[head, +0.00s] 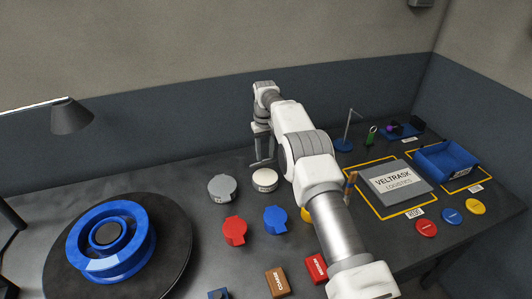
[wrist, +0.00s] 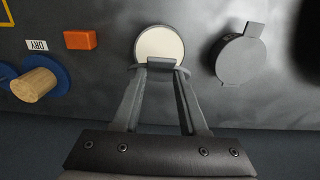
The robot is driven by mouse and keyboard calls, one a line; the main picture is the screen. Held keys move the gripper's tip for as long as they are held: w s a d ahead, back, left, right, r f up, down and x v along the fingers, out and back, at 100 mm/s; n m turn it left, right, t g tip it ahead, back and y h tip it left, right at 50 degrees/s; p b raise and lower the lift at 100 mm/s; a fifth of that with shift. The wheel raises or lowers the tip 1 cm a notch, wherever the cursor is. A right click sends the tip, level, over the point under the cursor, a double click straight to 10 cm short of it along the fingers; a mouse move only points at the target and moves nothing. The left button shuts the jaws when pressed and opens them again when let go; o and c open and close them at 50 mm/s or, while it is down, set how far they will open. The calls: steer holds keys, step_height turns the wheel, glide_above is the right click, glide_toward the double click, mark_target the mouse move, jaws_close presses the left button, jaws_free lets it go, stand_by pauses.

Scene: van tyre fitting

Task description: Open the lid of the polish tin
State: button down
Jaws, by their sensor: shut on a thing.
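The polish tin (wrist: 158,42) seems to be the round one with a cream face and a thin grey rim; no label is readable on it. It also shows in the head view (head: 265,179), at the back middle of the bench. My gripper (wrist: 161,68) reaches it from the wall side, and its fingers close on a grey tab at the tin's edge. In the head view my gripper (head: 260,162) is just behind the tin, partly covered by my arm. Whether the cream face is the lid's top or the inside, I cannot tell.
A grey tabbed tin (head: 222,188) stands close to the left. Red (head: 234,230) and blue (head: 276,220) tabbed tins stand in front. A blue wheel (head: 111,241) lies on a dark turntable at left. In the wrist view are an orange block (wrist: 80,40) and a wooden cylinder (wrist: 34,84).

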steer(key=c, duration=1.6)
jaws_free()
steer(key=shift+w+a, duration=0.15)
steer(key=shift+w, duration=0.1)
steer(key=c, duration=1.3)
jaws_free()
steer(key=shift+f, duration=0.15)
steer(key=shift+c, duration=0.2)
steer(key=o, duration=0.9)
step_height(320, 180, up, 18)
steer(key=p, duration=0.8)
steer(key=shift+f+p, duration=0.25)
steer(key=shift+p, duration=0.05)
